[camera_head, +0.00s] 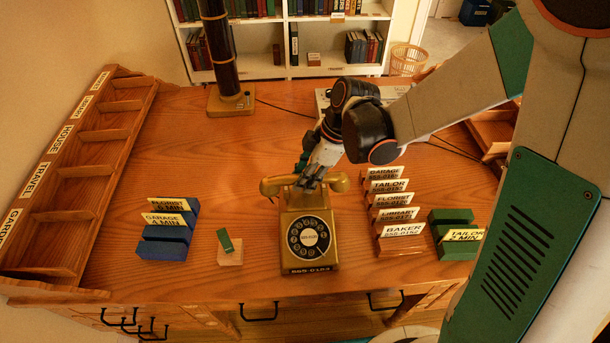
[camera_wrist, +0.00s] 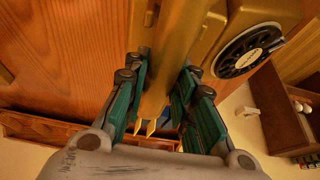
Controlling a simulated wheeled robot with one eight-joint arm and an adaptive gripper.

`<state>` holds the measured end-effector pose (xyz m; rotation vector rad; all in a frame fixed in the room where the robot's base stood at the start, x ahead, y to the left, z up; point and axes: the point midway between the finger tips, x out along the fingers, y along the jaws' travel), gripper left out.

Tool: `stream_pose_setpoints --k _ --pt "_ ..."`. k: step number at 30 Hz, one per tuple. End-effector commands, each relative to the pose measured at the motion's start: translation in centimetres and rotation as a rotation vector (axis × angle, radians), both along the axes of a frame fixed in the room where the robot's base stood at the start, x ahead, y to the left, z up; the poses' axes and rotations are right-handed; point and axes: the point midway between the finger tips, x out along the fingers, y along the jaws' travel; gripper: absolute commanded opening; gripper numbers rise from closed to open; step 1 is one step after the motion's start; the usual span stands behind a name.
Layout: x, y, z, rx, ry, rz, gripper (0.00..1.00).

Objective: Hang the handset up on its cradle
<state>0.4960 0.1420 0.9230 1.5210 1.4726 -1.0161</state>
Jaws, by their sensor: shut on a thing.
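The gold telephone (camera_head: 308,250) with a black dial stands upright near the front middle of the desk. Its dial also shows in the wrist view (camera_wrist: 245,52). The gold handset (camera_head: 270,187) lies crosswise over the top of the telephone, an end showing on each side. In the wrist view the handset (camera_wrist: 180,45) runs as a bar between my green fingers. My gripper (camera_head: 311,182) comes down from above and is shut on the middle of the handset. The cradle is mostly hidden, so I cannot tell whether the handset touches it.
Left of the telephone are a pink block (camera_head: 230,253) with a green piece and a blue card holder (camera_head: 162,249). Right are a stepped card rack (camera_head: 402,246) and a green card holder (camera_head: 453,251). A dark lamp post (camera_head: 221,45) stands behind. The left-middle desk is clear.

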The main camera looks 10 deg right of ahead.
Motion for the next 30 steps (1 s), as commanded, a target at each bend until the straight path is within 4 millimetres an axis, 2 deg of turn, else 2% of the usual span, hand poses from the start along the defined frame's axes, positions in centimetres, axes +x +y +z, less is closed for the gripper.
stream_pose_setpoints --k 19,29,30 --pt "0.0 0.0 -1.8 0.000 0.000 0.000 0.00" --pt "0.0 0.0 -1.9 0.000 0.000 0.000 0.00" --pt "0.0 0.0 -1.9 0.000 0.000 0.000 0.34"
